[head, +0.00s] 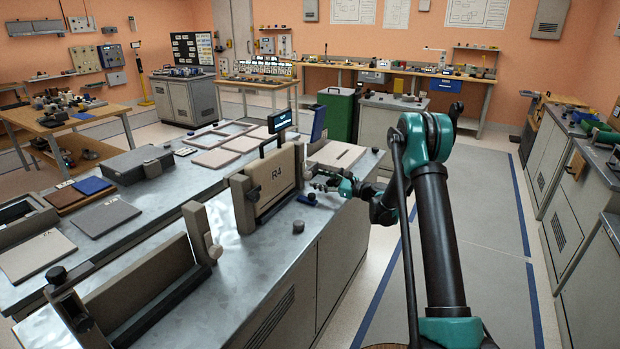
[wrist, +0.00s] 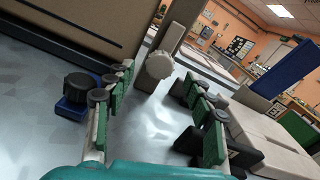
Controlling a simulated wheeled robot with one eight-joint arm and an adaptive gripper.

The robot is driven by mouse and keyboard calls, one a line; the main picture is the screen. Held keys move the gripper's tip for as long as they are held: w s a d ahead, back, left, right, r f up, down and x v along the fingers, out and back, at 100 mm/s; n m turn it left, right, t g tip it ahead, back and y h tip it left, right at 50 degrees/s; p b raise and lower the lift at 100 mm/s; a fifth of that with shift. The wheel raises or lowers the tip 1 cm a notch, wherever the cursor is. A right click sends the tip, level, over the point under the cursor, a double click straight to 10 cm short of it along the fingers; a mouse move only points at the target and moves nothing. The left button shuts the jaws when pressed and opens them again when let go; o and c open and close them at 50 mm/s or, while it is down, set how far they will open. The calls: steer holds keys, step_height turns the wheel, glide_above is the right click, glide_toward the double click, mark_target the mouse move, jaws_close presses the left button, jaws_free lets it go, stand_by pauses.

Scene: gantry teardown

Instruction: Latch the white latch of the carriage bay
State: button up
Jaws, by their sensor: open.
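The carriage bay (head: 245,205) is a beige frame on the metal bench, with a tan panel marked R4 (head: 277,188) standing upright in it. The white latch (wrist: 159,66) shows in the wrist view as a pale rounded knob on the bay's post (wrist: 176,38). My gripper (head: 318,182) is at the right end of the bay, low over the bench. In the wrist view my gripper (wrist: 155,84) is open, its green-padded fingers on either side of the latch in the picture. I cannot tell whether they touch it. In the head view the latch is small and partly hidden by my gripper.
A blue block with a black knob (wrist: 84,92) sits beside the left finger; it also shows in the head view (head: 307,199). A dark knob (head: 298,227) stands on the bench. A grey case (head: 137,163) lies left.

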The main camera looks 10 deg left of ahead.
mark_target(310, 176)
steer(key=shift+x, duration=2.4)
steer(key=c, duration=1.2)
